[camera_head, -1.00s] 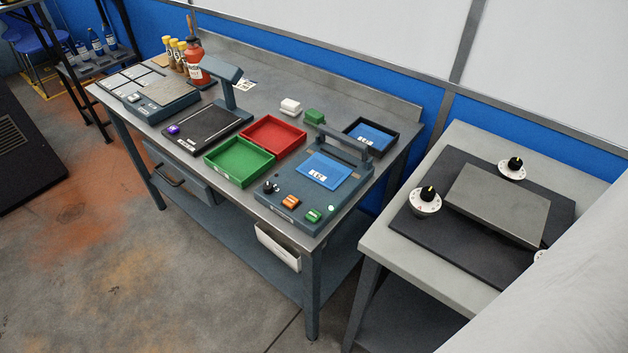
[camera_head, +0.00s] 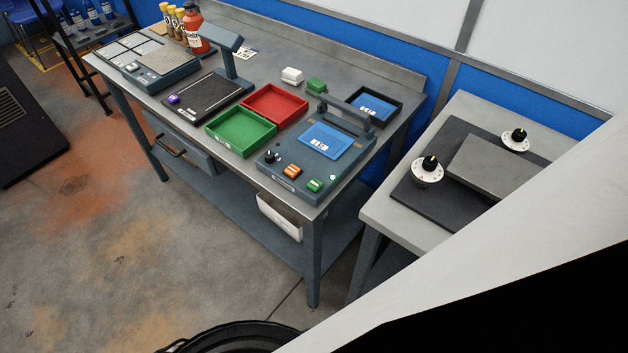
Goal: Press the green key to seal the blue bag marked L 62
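The green key (camera_head: 315,185) is on the front right of the dark sealing device (camera_head: 293,198), near the bench's front right corner. An orange key (camera_head: 292,171) and a black knob (camera_head: 269,156) sit left of it. A blue bag (camera_head: 323,140) with a white label lies flat on the device, in front of its raised bar (camera_head: 345,119). A second blue bag (camera_head: 374,105) lies in a black tray behind it. The marks on both labels are too small to read. My gripper is not in view. A large white and black part covers the lower right.
A green tray (camera_head: 240,132) and a red tray (camera_head: 275,104) stand left of the device, with a black-plated device (camera_head: 209,95) beyond. A side table (camera_head: 376,217) with dials on a dark plate stands at the right. Open floor lies in front.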

